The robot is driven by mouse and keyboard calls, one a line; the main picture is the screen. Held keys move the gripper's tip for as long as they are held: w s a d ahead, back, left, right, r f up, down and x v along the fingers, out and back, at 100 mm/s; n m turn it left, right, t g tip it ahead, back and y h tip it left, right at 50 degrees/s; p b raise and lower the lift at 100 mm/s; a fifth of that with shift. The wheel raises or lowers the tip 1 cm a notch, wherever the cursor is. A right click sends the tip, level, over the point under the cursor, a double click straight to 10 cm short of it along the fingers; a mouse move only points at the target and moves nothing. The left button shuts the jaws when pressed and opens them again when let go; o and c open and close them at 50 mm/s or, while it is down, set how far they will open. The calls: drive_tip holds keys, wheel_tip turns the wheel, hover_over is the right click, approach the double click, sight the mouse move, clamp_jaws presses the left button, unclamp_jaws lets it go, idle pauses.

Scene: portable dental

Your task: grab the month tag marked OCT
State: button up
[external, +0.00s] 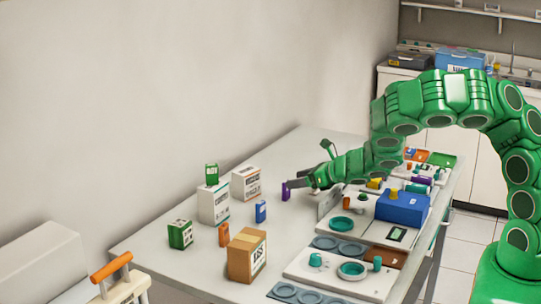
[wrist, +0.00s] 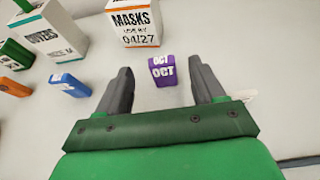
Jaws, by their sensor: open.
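The purple month tag marked OCT (wrist: 163,71) stands on the table ahead of my gripper in the wrist view, its white lettering facing the camera. In the external view the purple tag (external: 285,191) is at the tip of my gripper (external: 297,185). My gripper (wrist: 163,88) is open in the wrist view, with one dark finger on each side of the tag's line. The tag sits between the fingertips or just beyond them; I cannot tell exactly. No contact with either finger shows.
A white masks box (wrist: 136,23) stands just behind the tag. A covers box (wrist: 48,40), a blue tag (wrist: 69,85) and an orange tag (wrist: 14,87) are to the left. In the external view, trays with a blue box (external: 402,208) fill the table's right side.

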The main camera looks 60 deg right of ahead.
sight(286, 191)
drive_tip(key=shift+x, duration=2.55)
drive_tip(key=shift+f, duration=0.15)
drive_tip(key=c, duration=1)
